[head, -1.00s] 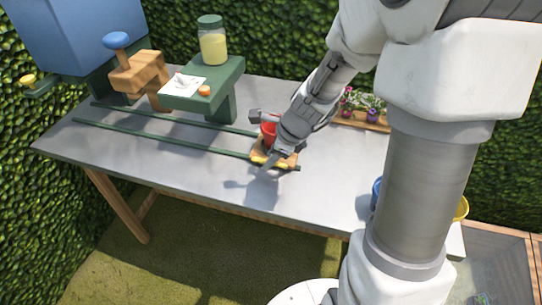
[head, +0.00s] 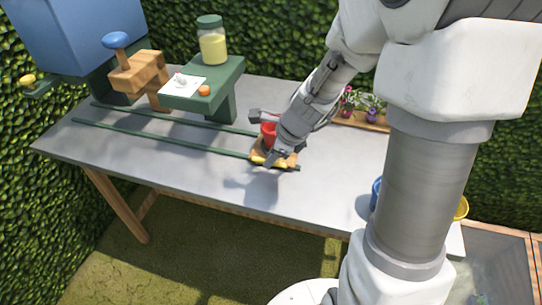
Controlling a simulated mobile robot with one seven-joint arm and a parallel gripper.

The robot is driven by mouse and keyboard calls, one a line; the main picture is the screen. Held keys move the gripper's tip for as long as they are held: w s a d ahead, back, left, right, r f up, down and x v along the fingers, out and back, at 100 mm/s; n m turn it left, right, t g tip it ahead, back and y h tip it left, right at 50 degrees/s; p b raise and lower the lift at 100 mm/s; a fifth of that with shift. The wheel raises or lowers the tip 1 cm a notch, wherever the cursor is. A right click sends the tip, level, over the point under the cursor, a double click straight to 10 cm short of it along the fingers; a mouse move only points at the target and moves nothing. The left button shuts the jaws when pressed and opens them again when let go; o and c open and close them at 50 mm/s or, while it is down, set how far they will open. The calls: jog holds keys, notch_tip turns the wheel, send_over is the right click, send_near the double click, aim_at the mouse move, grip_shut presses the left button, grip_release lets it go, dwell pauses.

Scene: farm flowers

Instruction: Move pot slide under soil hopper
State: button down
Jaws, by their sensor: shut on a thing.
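The pot slide is a small wooden carriage with a yellow front part (head: 259,160), at the right end of two dark green rails (head: 165,140) on the grey table. A red pot (head: 268,130) stands on it. My gripper (head: 272,160) reaches down from the upper right and is shut at the slide's yellow front part, right beside the pot. My wrist hides part of the slide and pot. The soil hopper is the large blue box (head: 80,35) at the upper left, above the rails' left end.
A green stand (head: 225,75) behind the rails carries a jar (head: 212,42), a white card and an orange knob. A wooden block with a blue knob (head: 116,40) stands near the hopper. A flower tray (head: 362,120) is at the back right. The rails are clear left of the slide.

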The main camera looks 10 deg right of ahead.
dwell(0.6)
jog(key=shift+w+a+r+p, duration=0.1)
jog(key=shift+w+a+p, duration=0.1)
jog(key=shift+a+p, duration=0.1)
jog(key=w+a+p, duration=0.2)
jog(key=a, duration=0.1)
jog(key=w+a+p, duration=0.2)
jog(key=a+p, duration=0.1)
jog(key=a, duration=0.1)
jog(key=w+a+p, duration=0.2)
jog(key=a, duration=0.2)
jog(key=shift+w+a+r, duration=0.1)
jog(key=shift+w, duration=0.15)
jog(key=shift+w+a, duration=0.2)
jog(key=shift+a, duration=0.1)
jog(key=c, duration=0.8)
grip_release()
jog(key=shift+f, duration=0.2)
jog(key=shift+c, duration=0.2)
jog(key=shift+s+r, duration=0.1)
